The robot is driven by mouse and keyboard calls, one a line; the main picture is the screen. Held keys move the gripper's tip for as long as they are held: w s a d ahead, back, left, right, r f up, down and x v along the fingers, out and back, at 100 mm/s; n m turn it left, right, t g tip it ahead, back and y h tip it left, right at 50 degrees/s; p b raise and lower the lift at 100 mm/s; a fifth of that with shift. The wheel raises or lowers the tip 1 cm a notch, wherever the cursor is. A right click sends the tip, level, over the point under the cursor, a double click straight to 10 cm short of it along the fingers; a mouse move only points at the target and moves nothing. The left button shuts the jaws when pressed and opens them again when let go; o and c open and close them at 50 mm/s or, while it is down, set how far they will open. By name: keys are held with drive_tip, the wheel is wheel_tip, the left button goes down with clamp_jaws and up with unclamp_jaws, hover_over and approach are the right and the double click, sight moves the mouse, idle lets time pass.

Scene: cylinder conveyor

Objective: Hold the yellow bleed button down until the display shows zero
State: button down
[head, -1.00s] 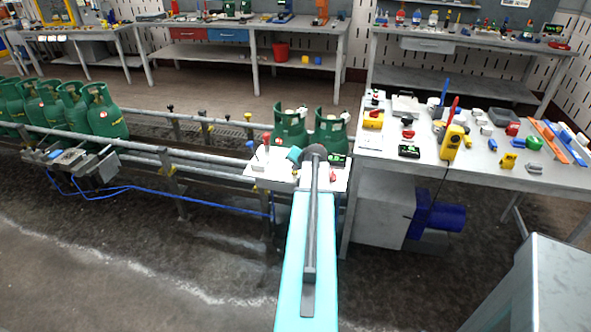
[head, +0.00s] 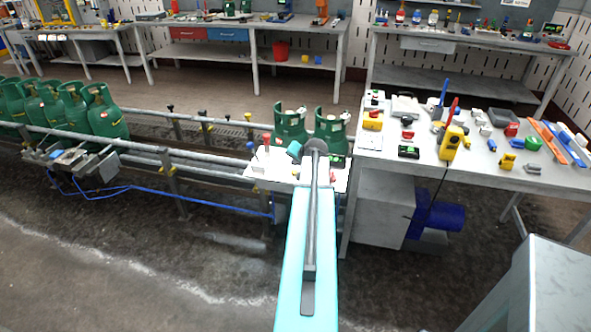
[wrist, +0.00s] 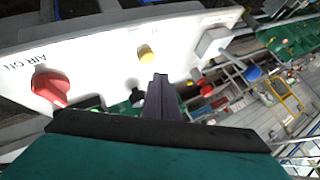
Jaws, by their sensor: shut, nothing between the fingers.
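A white panel (wrist: 105,62) fills the upper left of the wrist view. The yellow bleed button (wrist: 146,54) sits on it, right of a red knob (wrist: 50,87) by the words AIR ON. My gripper (wrist: 160,82) is shut and empty, its dark fingertips just below the button in the picture. A small gap shows between them, and I cannot tell the depth. In the head view the panel (head: 262,168) stands at the conveyor, partly behind my arm. The button is not distinguishable there.
Two green cylinders (head: 291,125) (head: 331,128) stand behind the panel. More green cylinders (head: 104,113) are at the left on the conveyor. A bench (head: 490,178) crowded with tools, including a yellow meter (head: 451,143), stands at the right. The floor in front is clear.

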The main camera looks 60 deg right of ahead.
drive_tip(key=shift+r+p, duration=0.75)
drive_tip(key=shift+r, duration=1.1)
drive_tip(key=shift+s, duration=0.1)
